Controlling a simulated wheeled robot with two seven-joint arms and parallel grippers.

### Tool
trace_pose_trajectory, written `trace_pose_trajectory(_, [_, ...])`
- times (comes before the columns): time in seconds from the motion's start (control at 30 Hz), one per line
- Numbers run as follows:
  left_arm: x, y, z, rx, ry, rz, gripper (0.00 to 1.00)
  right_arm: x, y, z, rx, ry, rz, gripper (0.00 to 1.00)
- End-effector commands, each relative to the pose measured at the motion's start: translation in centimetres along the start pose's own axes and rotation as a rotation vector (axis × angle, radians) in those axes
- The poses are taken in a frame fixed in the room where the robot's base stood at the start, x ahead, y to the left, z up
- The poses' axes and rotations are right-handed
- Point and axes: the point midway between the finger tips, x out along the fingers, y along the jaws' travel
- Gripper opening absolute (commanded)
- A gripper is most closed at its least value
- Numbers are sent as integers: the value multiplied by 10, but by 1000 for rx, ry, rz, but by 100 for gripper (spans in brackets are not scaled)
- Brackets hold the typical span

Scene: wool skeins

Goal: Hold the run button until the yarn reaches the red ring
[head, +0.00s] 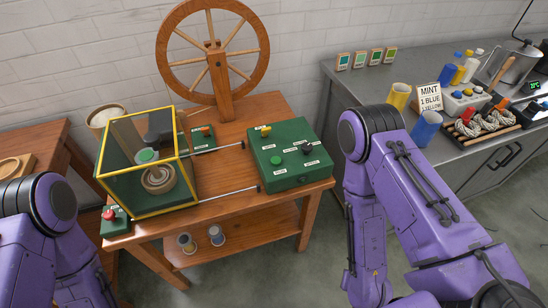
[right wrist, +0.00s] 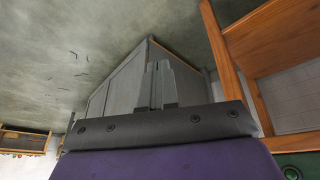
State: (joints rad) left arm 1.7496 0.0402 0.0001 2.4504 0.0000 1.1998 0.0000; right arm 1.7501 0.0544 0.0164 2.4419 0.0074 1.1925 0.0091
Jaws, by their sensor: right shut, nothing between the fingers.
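A green control box (head: 290,168) sits on the right of the wooden table, with a green button (head: 276,160), a yellow-topped switch (head: 265,130) and a black knob (head: 309,147); its labels are too small to read. A yellow-framed clear guard (head: 141,213) stands at the left, around a round wooden bobbin or spool (head: 158,179) and a green-topped part (head: 146,156). I cannot make out the yarn's level or a red ring. My right gripper (right wrist: 160,85) is shut and empty in the right wrist view, away from the box. My left gripper is out of view.
A red stop-type button (head: 109,213) is on a small green box at the table's front left. A wooden wheel (head: 213,45) stands behind. Two rods (head: 222,191) project from the guard. A grey counter (head: 340,88) at right holds cups, bottles and skeins.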

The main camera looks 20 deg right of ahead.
Motion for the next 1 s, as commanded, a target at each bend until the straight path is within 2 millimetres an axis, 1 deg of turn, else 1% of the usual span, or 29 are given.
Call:
trace_pose_trajectory(0.03, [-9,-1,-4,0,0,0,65,-7,-13,-2,52,-11,-21,0])
trace_pose_trajectory(0.07, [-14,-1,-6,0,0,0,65,-10,-24,-3,96,-21,-38,0])
trace_pose_trajectory(0.17, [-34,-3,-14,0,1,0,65,-27,-77,-12,309,-70,-117,0])
trace_pose_trajectory(0.2, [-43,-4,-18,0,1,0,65,-36,-102,-21,409,-93,-154,0])
trace_pose_trajectory(0.27, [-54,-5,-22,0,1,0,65,-51,-139,-38,560,-127,-209,0])
trace_pose_trajectory(0.3, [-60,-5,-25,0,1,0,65,-61,-161,-52,653,-149,-243,0])
trace_pose_trajectory(0.37, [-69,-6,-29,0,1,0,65,-77,-191,-77,788,-178,-294,0])
trace_pose_trajectory(0.4, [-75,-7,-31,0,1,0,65,-88,-209,-96,873,-198,-328,0])
trace_pose_trajectory(0.47, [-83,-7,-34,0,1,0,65,-106,-233,-126,996,-225,-377,0])
trace_pose_trajectory(0.5, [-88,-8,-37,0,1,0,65,-118,-246,-147,1075,-243,-409,0])
trace_pose_trajectory(0.57, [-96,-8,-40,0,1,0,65,-137,-262,-181,1188,-269,-457,0])
trace_pose_trajectory(0.6, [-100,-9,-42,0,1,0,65,-149,-271,-203,1256,-285,-488,0])
trace_pose_trajectory(0.67, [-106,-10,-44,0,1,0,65,-166,-280,-234,1349,-308,-531,0])
trace_pose_trajectory(0.7, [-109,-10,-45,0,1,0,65,-175,-284,-253,1403,-321,-557,0])
trace_pose_trajectory(0.8, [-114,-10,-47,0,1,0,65,-194,-290,-289,1503,-347,-607,0])
trace_pose_trajectory(0.9, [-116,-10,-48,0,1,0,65,-205,-291,-309,1557,-363,-636,0])
trace_pose_trajectory(1.0, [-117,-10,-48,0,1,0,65,-208,-292,-316,1579,-369,-647,0])
